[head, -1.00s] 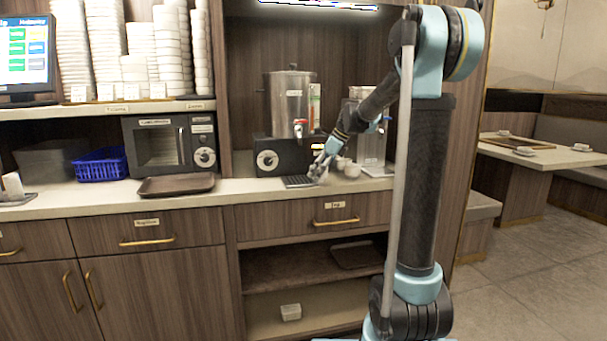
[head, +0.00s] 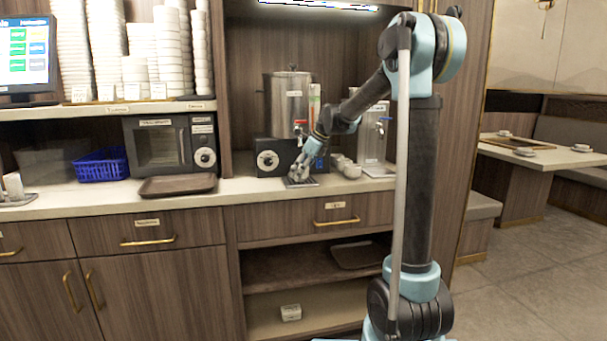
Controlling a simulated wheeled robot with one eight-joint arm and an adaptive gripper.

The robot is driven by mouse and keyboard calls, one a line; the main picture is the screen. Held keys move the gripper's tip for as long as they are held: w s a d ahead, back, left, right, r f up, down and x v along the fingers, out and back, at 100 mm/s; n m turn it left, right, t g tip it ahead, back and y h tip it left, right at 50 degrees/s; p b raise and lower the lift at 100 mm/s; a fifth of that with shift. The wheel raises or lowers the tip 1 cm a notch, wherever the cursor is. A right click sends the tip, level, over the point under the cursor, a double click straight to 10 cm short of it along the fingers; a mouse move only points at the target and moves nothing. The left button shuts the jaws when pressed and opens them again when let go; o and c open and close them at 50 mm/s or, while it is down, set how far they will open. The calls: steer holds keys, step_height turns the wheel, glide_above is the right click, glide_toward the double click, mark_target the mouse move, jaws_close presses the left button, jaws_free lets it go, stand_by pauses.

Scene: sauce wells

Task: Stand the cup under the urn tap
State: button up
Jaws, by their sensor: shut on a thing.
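The steel urn (head: 285,103) stands on a black base on the counter. Its red-handled tap (head: 300,125) faces front. A dark drip tray (head: 311,183) lies on the counter below the tap. My gripper (head: 298,174) is low over the left part of this tray, below and about in line with the tap. It is shut on a small pale cup, which the fingers mostly hide. I cannot tell whether the cup touches the tray.
Several white cups (head: 352,171) stand just right of the tray, close to my wrist. A second steel dispenser (head: 373,145) stands behind them. A microwave (head: 165,145) and a brown tray (head: 178,186) are to the left.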

steer(key=shift+s+d+f, duration=0.1)
steer(key=shift+s+f, duration=0.05)
steer(key=shift+f, duration=0.15)
steer(key=o, duration=1.1)
steer(key=shift+r, duration=0.1)
steer(key=shift+w+d+r, duration=0.25)
steer(key=shift+w+r, duration=0.1)
steer(key=s+d, duration=0.4)
steer(key=d, duration=0.8)
steer(key=s+d+f+n+h, duration=0.25)
steer(key=s+n, duration=0.25)
steer(key=s, duration=0.6)
steer(key=s+d+f+n+h, duration=0.1)
steer(key=s+d+f+n, duration=0.15)
steer(key=s+n, duration=0.55)
steer(key=s+d+f+n, duration=0.2)
steer(key=s+f+n, duration=0.1)
steer(key=s, duration=0.3)
steer(key=s+d+f+n+h, duration=0.1)
steer(key=s+d+f+n, duration=0.1)
steer(key=s+f, duration=0.3)
steer(key=s+d+f+n+h, duration=0.1)
steer(key=s+d+f+n, duration=0.2)
steer(key=s, duration=0.4)
steer(key=shift+d+f+n+t, duration=0.3)
steer(key=shift+d+f, duration=0.1)
steer(key=shift+f, duration=0.35)
